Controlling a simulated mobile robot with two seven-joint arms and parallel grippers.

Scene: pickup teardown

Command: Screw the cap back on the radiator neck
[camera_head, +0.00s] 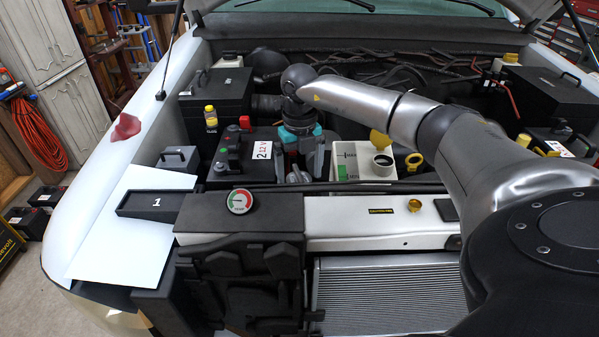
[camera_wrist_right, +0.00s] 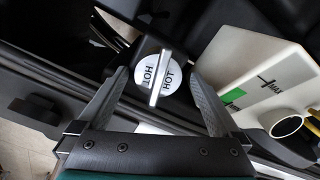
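The radiator cap (camera_wrist_right: 158,80) is a round pale disc marked HOT with a raised bar handle. In the head view its grey body (camera_head: 298,176) shows just below my right gripper (camera_head: 299,163). My right gripper (camera_wrist_right: 158,77) points down with one finger on each side of the cap, and gaps show between the fingers and its rim. What the cap rests on is hard to make out. A gold open neck (camera_head: 414,205) stands on the white front panel, right of a yellow caution label. My left gripper is not in view.
A white reservoir (camera_head: 347,166) with an open black-rimmed mouth stands right of my gripper. A 12 V battery (camera_head: 230,155) is to its left. A red-green gauge (camera_head: 239,201) sits on the black front cover. A tray marked 1 (camera_head: 150,203) lies at left.

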